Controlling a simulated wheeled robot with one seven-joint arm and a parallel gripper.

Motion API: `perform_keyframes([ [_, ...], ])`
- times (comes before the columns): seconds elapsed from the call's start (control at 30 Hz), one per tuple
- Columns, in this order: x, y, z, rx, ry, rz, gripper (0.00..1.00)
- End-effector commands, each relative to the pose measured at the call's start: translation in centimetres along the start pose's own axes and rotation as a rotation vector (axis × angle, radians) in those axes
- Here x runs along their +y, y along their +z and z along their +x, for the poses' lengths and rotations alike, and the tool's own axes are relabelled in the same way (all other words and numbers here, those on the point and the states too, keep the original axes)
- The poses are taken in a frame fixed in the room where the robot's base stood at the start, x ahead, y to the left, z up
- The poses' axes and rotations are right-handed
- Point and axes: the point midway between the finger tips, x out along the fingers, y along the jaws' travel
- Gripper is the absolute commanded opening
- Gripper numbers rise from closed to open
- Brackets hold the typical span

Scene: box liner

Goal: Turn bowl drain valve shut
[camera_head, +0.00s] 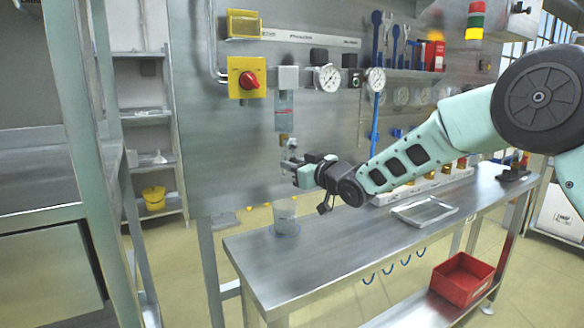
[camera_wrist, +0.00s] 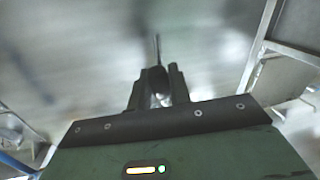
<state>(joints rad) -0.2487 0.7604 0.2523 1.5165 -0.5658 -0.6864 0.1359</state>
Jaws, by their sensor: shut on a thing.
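The clear bowl (camera_head: 284,115) with a red mark hangs under a grey block (camera_head: 288,77) on the steel panel. The drain valve (camera_head: 284,140) is a small brassy fitting below the bowl, partly hidden by my gripper. My gripper (camera_head: 290,158) is just under the bowl, at the end of the pale green arm. In the wrist view my gripper (camera_wrist: 158,90) has its black fingers close together around a thin dark upright piece (camera_wrist: 157,50), which looks like the valve handle. How far the handle is turned cannot be told.
A clear beaker (camera_head: 285,218) stands on the steel bench (camera_head: 290,265) below the gripper. A metal tray (camera_head: 424,211) lies to the right. Gauges (camera_head: 328,78), a red knob on yellow (camera_head: 249,79) and blue tools (camera_head: 376,40) are on the panel. A red bin (camera_head: 463,278) sits lower.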

Motion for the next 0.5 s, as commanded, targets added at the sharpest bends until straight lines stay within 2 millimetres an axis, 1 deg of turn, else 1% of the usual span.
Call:
perform_keyframes([
  [0.27,1.1,0.0,-0.2,-0.042,-0.002,-0.222,0.0],
  [0.5,2.2,-0.5,-0.5,-0.087,-0.002,-0.446,0.0],
])
